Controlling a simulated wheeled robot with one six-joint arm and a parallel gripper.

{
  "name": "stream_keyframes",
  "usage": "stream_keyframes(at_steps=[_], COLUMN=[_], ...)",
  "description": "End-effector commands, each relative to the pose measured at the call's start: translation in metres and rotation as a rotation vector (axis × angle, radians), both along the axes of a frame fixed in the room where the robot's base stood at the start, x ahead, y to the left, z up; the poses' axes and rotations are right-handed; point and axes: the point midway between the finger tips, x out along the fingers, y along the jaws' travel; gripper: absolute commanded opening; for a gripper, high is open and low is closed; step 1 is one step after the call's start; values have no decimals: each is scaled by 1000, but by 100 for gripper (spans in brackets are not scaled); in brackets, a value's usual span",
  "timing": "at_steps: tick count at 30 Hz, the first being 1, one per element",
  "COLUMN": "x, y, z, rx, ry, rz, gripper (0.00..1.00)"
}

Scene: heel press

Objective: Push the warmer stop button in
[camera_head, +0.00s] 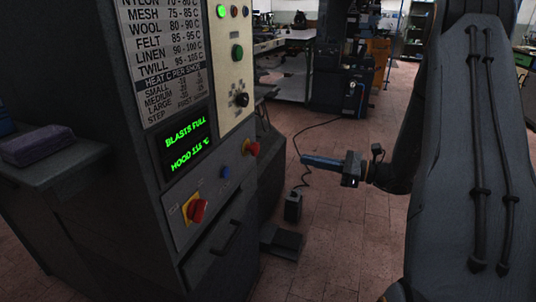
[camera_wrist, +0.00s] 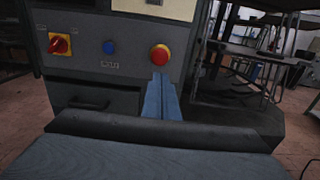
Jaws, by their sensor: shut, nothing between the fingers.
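A red mushroom button on a yellow base (camera_head: 252,148), which looks like the stop button, sits on the lower panel of the grey machine; I cannot read a label naming it. It also shows in the wrist view (camera_wrist: 159,55). My gripper (camera_head: 306,160) has blue fingers that are shut and empty. It is in the open to the right of the panel, pointing toward it and clear of the button. In the wrist view the fingertips (camera_wrist: 160,78) appear just below the red button, without visible contact.
A blue button (camera_head: 226,172) and a red-and-yellow rotary switch (camera_head: 197,211) are left of the red button. A drawer handle (camera_head: 228,237) is below. A dark pedal (camera_head: 282,242) stands on the floor. The space between gripper and panel looks free.

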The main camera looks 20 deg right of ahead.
Motion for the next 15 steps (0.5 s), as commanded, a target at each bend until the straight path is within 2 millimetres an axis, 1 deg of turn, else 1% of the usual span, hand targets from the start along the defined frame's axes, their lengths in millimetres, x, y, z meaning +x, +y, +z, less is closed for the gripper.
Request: stream_keyframes(at_steps=[5, 8, 11, 15], x=[1, 6, 15, 31], y=[3, 11, 24, 46], z=[0, 0, 0, 0], rx=[-1, -2, -2, -2], ry=[0, 0, 0, 0], rz=[2, 5, 6, 7], gripper=[0, 0, 0, 0])
